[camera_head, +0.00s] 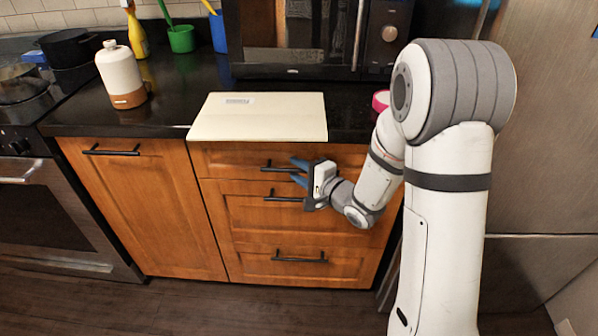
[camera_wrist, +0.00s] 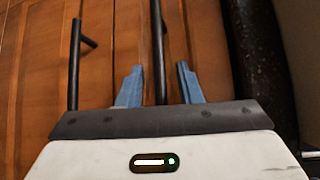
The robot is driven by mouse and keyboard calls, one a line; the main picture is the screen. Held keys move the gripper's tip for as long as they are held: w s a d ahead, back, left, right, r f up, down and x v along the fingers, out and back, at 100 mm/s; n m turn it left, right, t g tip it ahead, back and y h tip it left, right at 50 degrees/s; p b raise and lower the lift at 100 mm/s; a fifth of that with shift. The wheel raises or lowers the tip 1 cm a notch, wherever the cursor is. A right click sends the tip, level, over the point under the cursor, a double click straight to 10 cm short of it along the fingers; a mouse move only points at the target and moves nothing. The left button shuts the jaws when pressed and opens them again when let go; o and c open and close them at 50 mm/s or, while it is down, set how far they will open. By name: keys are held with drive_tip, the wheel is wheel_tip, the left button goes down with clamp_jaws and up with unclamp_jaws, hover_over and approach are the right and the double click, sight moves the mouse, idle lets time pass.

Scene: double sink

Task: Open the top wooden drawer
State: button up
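The top wooden drawer (camera_head: 228,160) is below the counter in the head view, its front looking flush with the cabinet. Its black bar handle (camera_head: 270,166) runs sideways and is partly hidden by my fingers. My gripper (camera_head: 297,171) is at the right part of this handle. In the wrist view, my gripper (camera_wrist: 159,82) has its two blue fingers apart. The top drawer's handle (camera_wrist: 157,45) passes between them, with a gap visible on each side. The second drawer's handle (camera_wrist: 75,60) lies left of the fingers there.
The second drawer (camera_head: 235,215) and bottom drawer (camera_head: 245,265) are below. A cabinet door (camera_head: 145,210) is to the left. A pale board (camera_head: 260,118) lies at the counter edge above. A soap bottle (camera_head: 121,75) stands left on the dark counter. A steel fridge (camera_head: 545,150) is right.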

clamp_jaws()
idle(0.3)
idle(0.3)
